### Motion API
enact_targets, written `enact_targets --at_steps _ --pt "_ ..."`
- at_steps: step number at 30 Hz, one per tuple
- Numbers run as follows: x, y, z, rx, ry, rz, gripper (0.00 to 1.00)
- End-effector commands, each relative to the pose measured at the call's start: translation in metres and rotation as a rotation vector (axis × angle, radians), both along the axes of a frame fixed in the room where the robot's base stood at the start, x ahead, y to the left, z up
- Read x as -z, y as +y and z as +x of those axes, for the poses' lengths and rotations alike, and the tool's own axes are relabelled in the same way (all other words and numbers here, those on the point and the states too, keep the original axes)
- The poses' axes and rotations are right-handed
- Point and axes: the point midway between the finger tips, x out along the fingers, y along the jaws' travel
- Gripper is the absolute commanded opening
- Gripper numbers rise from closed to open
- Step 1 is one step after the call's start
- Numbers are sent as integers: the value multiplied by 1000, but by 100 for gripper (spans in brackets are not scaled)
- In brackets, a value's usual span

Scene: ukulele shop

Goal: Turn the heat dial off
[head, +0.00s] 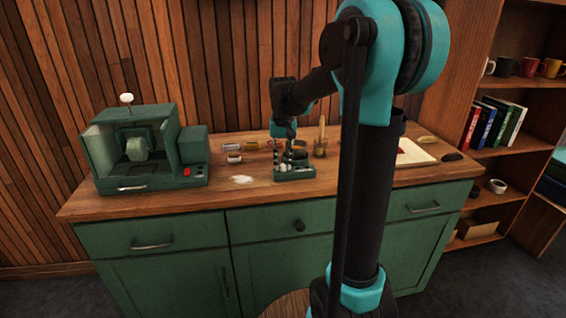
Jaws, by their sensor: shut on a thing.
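A small green unit (294,174) with several small dark and light parts on top stands near the front edge of the counter. My gripper (290,148) points down right over this unit. It is shut on a small part there, which looks like the heat dial. The fingers hide most of that part, so I cannot tell which way the dial is turned.
A larger green machine (138,155) with a red switch stands at the left of the wooden counter (225,200). A white patch (242,180) and several small items lie between. A brass-coloured upright piece (321,140) stands close right of my gripper. Shelves (510,150) are at the right.

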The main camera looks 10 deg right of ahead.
Motion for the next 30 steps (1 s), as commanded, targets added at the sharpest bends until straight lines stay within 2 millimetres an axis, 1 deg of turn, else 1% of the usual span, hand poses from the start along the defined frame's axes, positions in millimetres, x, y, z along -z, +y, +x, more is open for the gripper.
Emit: enact_targets --at_steps 18,24,30 --pt "0 0 0 -575 -1 0 0" --pt "0 0 0 -723 -1 0 0" --pt "0 0 0 -825 -1 0 0"
